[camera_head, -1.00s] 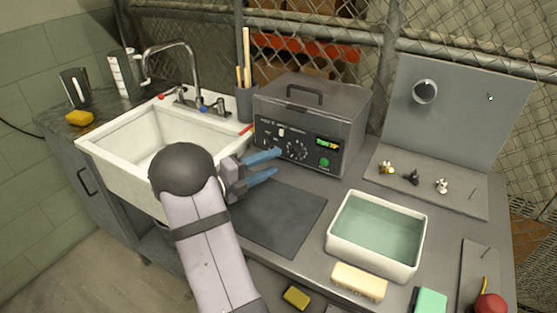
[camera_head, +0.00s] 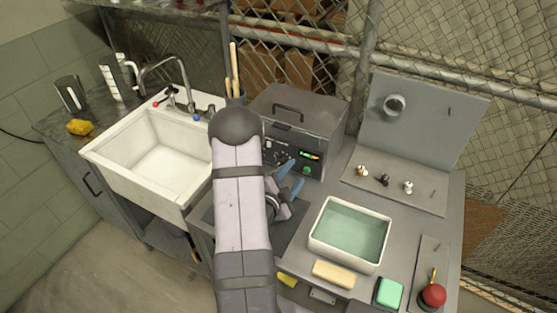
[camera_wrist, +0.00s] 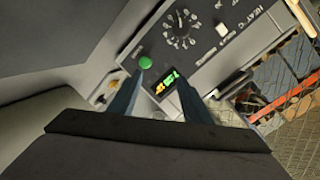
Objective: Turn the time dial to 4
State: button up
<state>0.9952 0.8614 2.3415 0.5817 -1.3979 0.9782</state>
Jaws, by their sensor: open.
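The time dial (camera_wrist: 181,27) is a dark round knob inside a ring of white marks, at the top of the wrist view. I cannot read its setting. It sits on the dark front panel of a grey lidded machine (camera_head: 300,108). A lit display (camera_wrist: 166,82) with green and orange digits and a round green button (camera_wrist: 145,62) share this panel. My gripper (camera_head: 294,175) is open and empty in front of the machine, its blue fingers pointing toward the panel. In the wrist view my gripper (camera_wrist: 160,80) has its fingertips over the display and button area, apart from the dial.
A white switch (camera_wrist: 222,30) is beside the dial. A white sink (camera_head: 150,145) stands to the left. A basin of greenish liquid (camera_head: 350,235) is at the right front, with small metal parts (camera_head: 383,180) behind it. A dark mat (camera_head: 290,232) lies below my gripper.

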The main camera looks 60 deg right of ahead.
aim_at(280, 163)
jog(key=w+n+t, duration=0.1)
jog(key=w+a+f+n+t, duration=0.1)
jog(key=w, duration=0.1)
jog(key=w+a+n+t+y, duration=0.1)
jog(key=w+n, duration=0.1)
jog(key=shift+w+a+f+t, duration=0.1)
jog(key=shift+w+f+t, duration=0.15)
jog(key=shift+t, duration=0.15)
jog(key=shift+n, duration=0.4)
jog(key=shift+p+x, duration=1.4)
jog(key=shift+x, duration=2.25)
jog(key=c, duration=1.1)
